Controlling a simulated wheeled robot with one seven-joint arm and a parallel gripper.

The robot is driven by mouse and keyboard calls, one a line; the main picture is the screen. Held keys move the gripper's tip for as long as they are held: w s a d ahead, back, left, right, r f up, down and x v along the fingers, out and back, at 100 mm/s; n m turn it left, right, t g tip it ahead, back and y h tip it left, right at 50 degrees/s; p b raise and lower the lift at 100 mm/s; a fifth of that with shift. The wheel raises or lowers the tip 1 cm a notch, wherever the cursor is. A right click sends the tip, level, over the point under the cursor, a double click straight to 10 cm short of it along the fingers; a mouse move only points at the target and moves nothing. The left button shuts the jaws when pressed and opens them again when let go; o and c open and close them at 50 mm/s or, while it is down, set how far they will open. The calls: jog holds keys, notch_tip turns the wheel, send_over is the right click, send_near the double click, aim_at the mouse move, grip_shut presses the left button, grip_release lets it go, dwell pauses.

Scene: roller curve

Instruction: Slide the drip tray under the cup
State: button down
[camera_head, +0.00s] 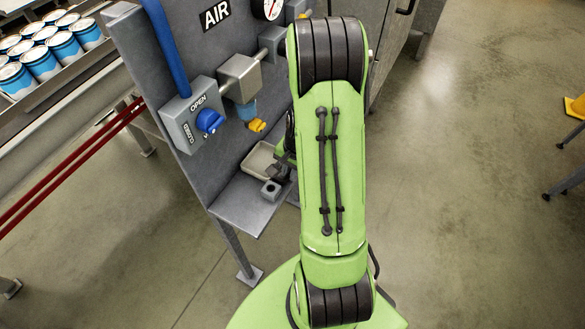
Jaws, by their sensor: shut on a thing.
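The drip tray (258,161) is a shallow, pale tray on the grey shelf at the foot of the air panel. The cup (247,110) is a small blue bowl under the grey filter block, with a yellow drain knob (257,125) at its lower end. The tray lies below and slightly right of the cup in this view. My gripper (281,170) is shut on the tray at its right side; my green arm hides most of the gripper and the tray's right end.
A small grey block with a dark hole (270,190) stands on the shelf (238,206) in front of the tray. A valve box (194,117) with a blue knob is on the panel's left. A conveyor with blue-white cans (40,64) runs at far left.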

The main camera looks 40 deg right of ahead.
jog(key=shift+a, duration=0.35)
jog(key=c, duration=1.1)
grip_release()
jog(key=shift+s+a, duration=0.1)
jog(key=s+r+p, duration=0.1)
jog(key=r, duration=0.4)
jog(key=d+r, duration=0.1)
jog(key=r, duration=0.4)
jog(key=s+r+p, duration=0.1)
jog(key=r, duration=0.4)
jog(key=shift+s+d+r+p, duration=0.25)
jog(key=shift+s+p, duration=0.05)
jog(key=shift+p, duration=0.05)
